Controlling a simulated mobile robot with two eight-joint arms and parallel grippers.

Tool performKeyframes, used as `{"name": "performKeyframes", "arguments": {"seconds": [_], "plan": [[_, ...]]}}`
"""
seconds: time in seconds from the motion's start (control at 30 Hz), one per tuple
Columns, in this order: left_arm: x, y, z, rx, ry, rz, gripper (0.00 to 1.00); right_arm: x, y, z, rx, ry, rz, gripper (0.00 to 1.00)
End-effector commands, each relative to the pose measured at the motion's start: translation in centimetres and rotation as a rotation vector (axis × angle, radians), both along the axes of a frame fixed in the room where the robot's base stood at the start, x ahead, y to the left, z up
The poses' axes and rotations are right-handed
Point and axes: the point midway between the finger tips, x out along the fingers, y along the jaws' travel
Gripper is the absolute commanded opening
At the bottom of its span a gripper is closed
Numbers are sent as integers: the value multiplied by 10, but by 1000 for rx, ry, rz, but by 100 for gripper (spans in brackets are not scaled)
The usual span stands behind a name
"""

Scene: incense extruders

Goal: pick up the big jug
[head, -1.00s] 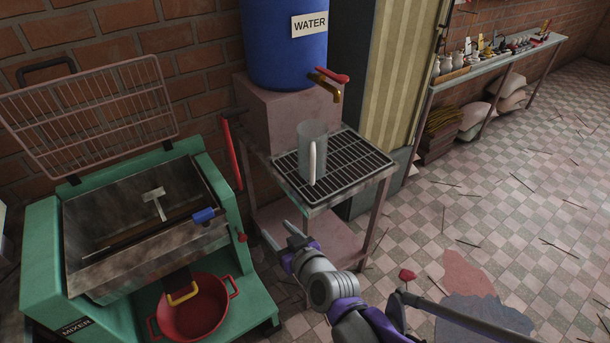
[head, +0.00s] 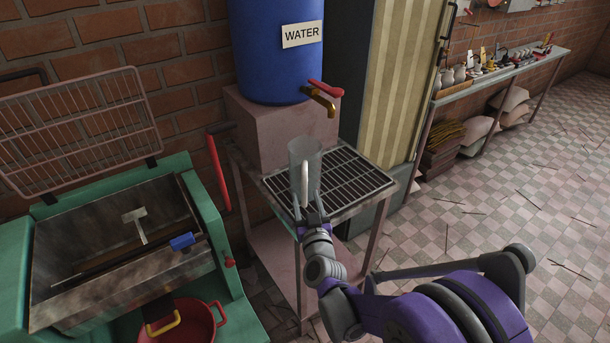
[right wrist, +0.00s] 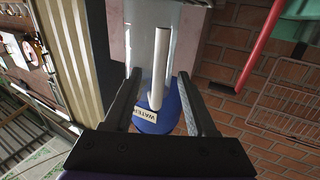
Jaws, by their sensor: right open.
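The big jug (head: 308,163), a clear, see-through vessel with a white handle, stands upright on the grated stand (head: 365,193) below the tap. My right gripper (head: 309,208) is open at the jug's near side, its fingers pointing at it. In the right wrist view, the jug (right wrist: 176,62) and its white handle (right wrist: 161,70) appear between the two open fingers (right wrist: 160,95). I cannot tell whether the fingers touch the jug. My left gripper is not in view.
A blue water barrel (head: 279,65) with a brass tap (head: 320,99) sits on a pinkish block behind the jug. A green mixer (head: 205,205) with a red bowl (head: 190,325) stands at left. A long shelf (head: 500,70) runs at back right.

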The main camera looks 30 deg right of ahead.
Motion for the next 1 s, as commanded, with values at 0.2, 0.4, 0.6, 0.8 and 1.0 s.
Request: {"name": "performKeyframes", "arguments": {"seconds": [0.2,0.4,0.6,0.8,1.0], "plan": [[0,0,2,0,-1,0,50,27,-10,-3,1,0,0,57],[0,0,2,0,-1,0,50,31,-11,-4,1,1,1,57],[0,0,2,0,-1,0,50,30,-11,-4,1,1,1,37],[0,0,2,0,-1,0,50,30,-11,-4,1,1,1,1],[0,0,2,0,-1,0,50,30,-11,-4,1,1,1,0]]}}
